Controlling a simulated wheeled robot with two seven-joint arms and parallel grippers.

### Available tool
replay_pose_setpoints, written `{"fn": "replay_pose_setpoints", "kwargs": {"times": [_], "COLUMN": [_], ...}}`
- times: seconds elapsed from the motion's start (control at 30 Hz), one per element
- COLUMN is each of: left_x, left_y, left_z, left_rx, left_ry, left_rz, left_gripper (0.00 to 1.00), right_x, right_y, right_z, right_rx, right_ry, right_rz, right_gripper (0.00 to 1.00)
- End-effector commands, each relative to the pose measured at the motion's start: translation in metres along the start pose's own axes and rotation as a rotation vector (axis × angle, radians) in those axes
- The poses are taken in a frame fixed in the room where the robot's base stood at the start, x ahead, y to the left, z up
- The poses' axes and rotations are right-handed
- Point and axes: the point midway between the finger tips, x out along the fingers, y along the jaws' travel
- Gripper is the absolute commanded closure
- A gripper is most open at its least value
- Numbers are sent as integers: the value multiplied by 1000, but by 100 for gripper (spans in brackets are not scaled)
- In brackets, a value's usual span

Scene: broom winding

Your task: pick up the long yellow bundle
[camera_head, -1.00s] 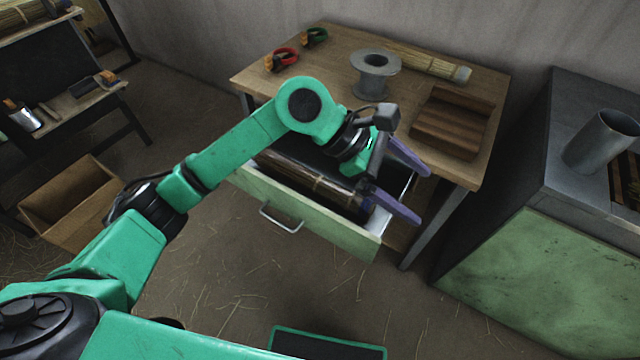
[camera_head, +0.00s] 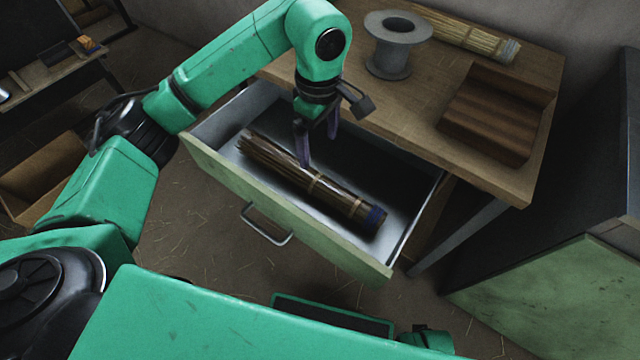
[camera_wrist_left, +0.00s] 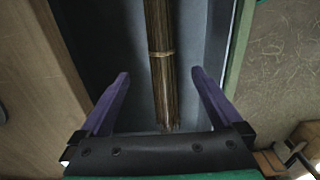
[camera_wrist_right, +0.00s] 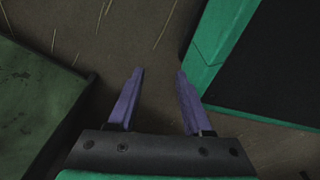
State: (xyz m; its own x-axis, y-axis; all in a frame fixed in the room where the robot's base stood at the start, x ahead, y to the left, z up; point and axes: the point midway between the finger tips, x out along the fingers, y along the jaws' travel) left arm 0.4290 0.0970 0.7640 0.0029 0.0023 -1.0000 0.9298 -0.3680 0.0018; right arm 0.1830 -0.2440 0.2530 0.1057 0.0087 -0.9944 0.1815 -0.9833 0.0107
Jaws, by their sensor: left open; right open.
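A long straw bundle (camera_head: 310,183), yellow-brown with a tie around its middle and a blue band at one end, lies in the open drawer (camera_head: 215,128). My left gripper (camera_head: 319,151) is open, pointing down above the bundle's far side. A second, paler yellow bundle (camera_head: 468,37) lies at the back of the table. My right gripper (camera_wrist_right: 160,72) is open and empty over the floor.
The table (camera_head: 420,125) stands above the drawer and carries a grey spool (camera_head: 393,50) and a brown wooden block (camera_head: 495,118). A green-fronted cabinet (camera_head: 560,295) is at right. A cardboard box (camera_head: 40,185) sits on the floor at left.

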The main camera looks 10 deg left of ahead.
Motion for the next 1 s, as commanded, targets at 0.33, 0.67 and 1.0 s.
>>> {"fn": "replay_pose_setpoints", "kwargs": {"times": [0.33, 0.67, 1.0], "left_x": [73, 126, 148], "left_y": [-2, -7, -6], "left_z": [1, 0, -1], "left_rx": [0, 0, 0], "left_ry": [-3, -3, -2], "left_rz": [-4, -4, 1], "left_gripper": [0, 0, 0], "right_x": [-1, -3, -3], "right_y": [0, 0, 0], "right_z": [-10, -14, -16], "right_rx": [5, 7, 8], "right_ry": [2, 3, 2], "right_rz": [-1, -1, -1], "right_gripper": [50, 50, 50]}}
